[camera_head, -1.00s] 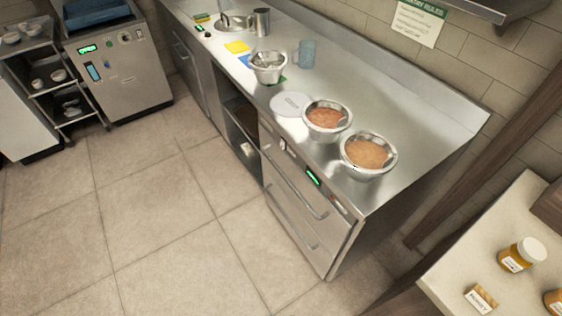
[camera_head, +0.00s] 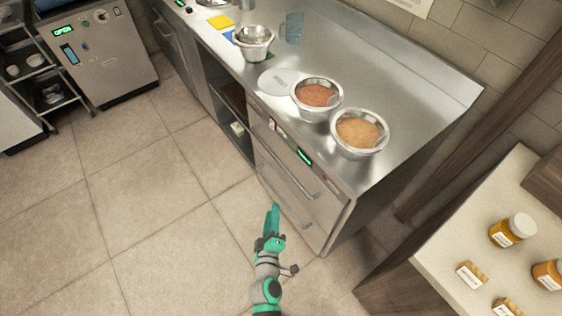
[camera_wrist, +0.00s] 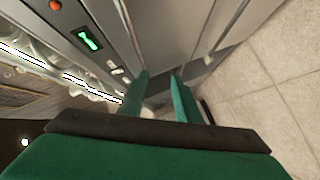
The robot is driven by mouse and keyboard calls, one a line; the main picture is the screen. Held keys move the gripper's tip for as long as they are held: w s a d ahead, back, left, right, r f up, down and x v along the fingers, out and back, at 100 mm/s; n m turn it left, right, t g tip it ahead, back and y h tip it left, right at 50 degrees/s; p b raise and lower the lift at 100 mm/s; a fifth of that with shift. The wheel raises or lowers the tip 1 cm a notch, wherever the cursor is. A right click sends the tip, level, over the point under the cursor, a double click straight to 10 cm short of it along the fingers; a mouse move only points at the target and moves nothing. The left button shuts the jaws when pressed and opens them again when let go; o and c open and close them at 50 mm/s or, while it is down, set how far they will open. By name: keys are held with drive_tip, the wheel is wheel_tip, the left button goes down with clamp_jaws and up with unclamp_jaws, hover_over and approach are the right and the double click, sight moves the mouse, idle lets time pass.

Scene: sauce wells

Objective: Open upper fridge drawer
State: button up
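The under-counter fridge (camera_head: 330,211) has two stacked steel drawers, both looking closed. The upper drawer (camera_head: 283,160) has a long bar handle below a panel with a green-lit display (camera_head: 304,157). My gripper (camera_head: 273,208) is in front of the fridge, overlapping the lower drawer area in the head view and apart from the upper handle as far as I can tell. In the wrist view its two green fingers (camera_wrist: 162,78) are parted with a gap and nothing visible between them. The upper drawer front (camera_wrist: 165,28) and the display (camera_wrist: 89,39) show beyond the fingers.
Two steel bowls of sauce (camera_head: 317,98) (camera_head: 359,133) and a white lid (camera_head: 281,82) stand on the counter above the fridge. A side table with jars (camera_head: 511,231) and labelled blocks is at the right. The tiled floor (camera_head: 150,215) in front is clear.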

sight(279, 160)
drive_tip(key=w+n, duration=0.1)
drive_tip(key=w, duration=0.6)
drive_tip(key=w+d+h, duration=0.1)
drive_tip(key=w, duration=0.6)
drive_tip(key=w+d+n, duration=0.1)
drive_tip(key=w, duration=0.6)
drive_tip(key=shift+w+d+r+n+t+h, duration=0.2)
drive_tip(key=shift+d+r+n+t+h, duration=0.1)
drive_tip(key=shift+r+t+h, duration=0.1)
